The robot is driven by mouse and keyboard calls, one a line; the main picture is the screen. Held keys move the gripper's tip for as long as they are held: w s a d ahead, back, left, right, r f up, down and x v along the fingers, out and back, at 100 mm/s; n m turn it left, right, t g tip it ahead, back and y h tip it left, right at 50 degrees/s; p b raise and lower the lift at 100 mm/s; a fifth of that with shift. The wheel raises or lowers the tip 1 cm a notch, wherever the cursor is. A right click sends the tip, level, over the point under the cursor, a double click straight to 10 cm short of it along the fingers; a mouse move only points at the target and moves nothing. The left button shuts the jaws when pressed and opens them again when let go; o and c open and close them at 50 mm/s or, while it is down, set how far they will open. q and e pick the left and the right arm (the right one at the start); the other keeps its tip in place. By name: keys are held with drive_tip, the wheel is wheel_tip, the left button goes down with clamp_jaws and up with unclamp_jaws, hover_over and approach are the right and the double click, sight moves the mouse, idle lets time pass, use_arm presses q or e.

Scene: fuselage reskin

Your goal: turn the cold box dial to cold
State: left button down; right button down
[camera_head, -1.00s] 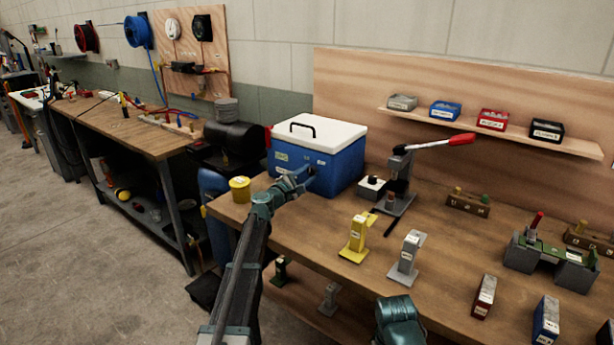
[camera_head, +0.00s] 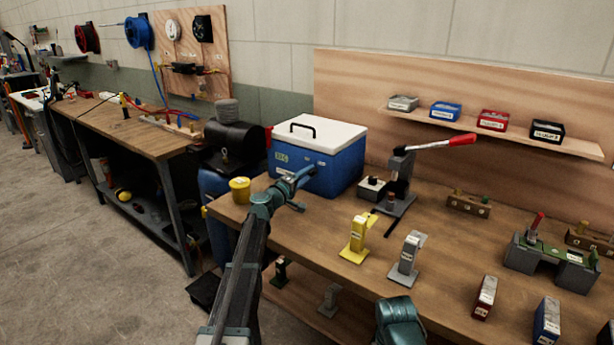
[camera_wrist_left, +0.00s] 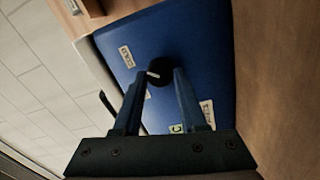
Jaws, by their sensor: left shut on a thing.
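The cold box (camera_head: 330,172) is a blue chest with a white lid and a black handle, standing at the back left of the bench. Its dial (camera_wrist_left: 160,73) is a dark round knob with a white pointer mark, on the blue front. In the left wrist view the pointer is toward the left. Pale labels (camera_wrist_left: 126,56) sit around the dial; their text is too small to read surely. My left gripper (camera_head: 303,180) is at the box front, shut on the dial, with a finger on either side. In the head view the arm and fingers hide the dial.
A yellow tin (camera_head: 240,190) stands left of my left gripper. A lever press (camera_head: 400,185) with a red handle stands right of the box. Yellow (camera_head: 355,240) and grey (camera_head: 407,260) stands are nearer the front. Part of my right arm shows at the bottom.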

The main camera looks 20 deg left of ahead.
use_arm(q)
drive_tip(key=shift+s+m, duration=0.1)
drive_tip(key=shift+m, duration=0.4)
drive_tip(key=shift+c, duration=2.3)
unclamp_jaws()
drive_tip(key=v, duration=1.3)
drive_tip(key=shift+s+a+f, duration=0.1)
drive_tip(key=shift+s+a, duration=0.05)
drive_tip(key=shift+s, duration=0.2)
